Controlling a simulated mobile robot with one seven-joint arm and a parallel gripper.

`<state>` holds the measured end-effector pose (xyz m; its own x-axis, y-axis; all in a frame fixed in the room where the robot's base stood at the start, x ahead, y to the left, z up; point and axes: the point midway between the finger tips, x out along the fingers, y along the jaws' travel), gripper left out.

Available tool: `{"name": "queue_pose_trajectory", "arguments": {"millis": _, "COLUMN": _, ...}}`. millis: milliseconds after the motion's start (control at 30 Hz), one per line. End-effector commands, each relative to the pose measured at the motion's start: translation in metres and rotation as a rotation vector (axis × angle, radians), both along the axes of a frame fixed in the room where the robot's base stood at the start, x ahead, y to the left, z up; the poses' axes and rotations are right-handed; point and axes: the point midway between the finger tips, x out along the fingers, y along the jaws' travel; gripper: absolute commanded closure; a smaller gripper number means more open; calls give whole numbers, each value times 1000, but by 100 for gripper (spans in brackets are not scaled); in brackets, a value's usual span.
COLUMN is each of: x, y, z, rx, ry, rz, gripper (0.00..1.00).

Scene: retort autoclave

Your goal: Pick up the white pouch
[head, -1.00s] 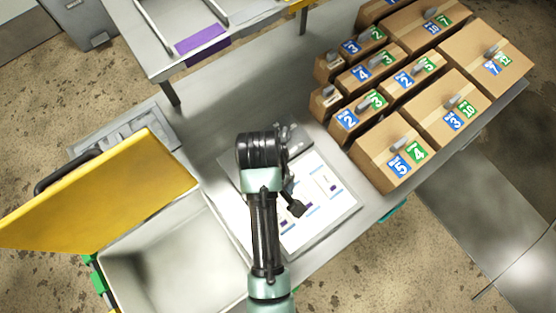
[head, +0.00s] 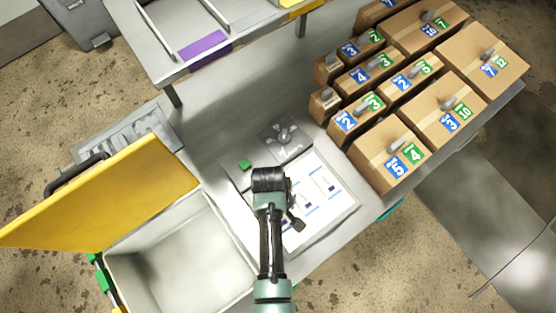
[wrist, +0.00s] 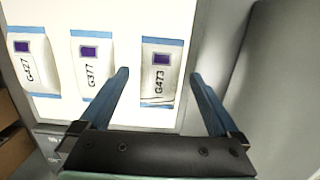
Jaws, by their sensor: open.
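In the wrist view, a white pouch (wrist: 160,75) marked G473, with a purple square and blue edges, lies on a white board (wrist: 140,115). My open gripper (wrist: 160,77) has its two blue fingers on either side of this pouch, and nothing is held. Whether the fingers touch it I cannot tell. Two similar white pouches lie to its left, marked G377 (wrist: 92,65) and G427 (wrist: 33,65). In the head view, the board (head: 335,213) is partly covered by my arm, and the gripper's fingertips are hidden beneath my wrist.
Several numbered cardboard boxes (head: 388,158) stand right of the board. An open bin with a yellow lid (head: 110,205) is at left. A raised rack (head: 205,45) is at the back.

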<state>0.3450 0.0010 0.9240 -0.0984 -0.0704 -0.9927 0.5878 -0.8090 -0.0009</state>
Motion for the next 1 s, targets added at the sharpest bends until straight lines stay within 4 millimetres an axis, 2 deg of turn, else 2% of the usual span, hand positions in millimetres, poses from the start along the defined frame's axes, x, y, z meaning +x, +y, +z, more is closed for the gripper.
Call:
{"name": "queue_pose_trajectory", "arguments": {"millis": 167, "x": 0, "y": 0, "z": 0, "rx": 1, "ry": -1, "rz": 0, "gripper": 4}}
{"name": "queue_pose_trajectory", "arguments": {"millis": 667, "x": 0, "y": 0, "z": 0, "rx": 1, "ry": -1, "rz": 0, "gripper": 94}}
{"name": "queue_pose_trajectory", "arguments": {"millis": 1000, "x": 1, "y": 0, "z": 4, "rx": 0, "ry": -2, "rz": 0, "gripper": 94}}
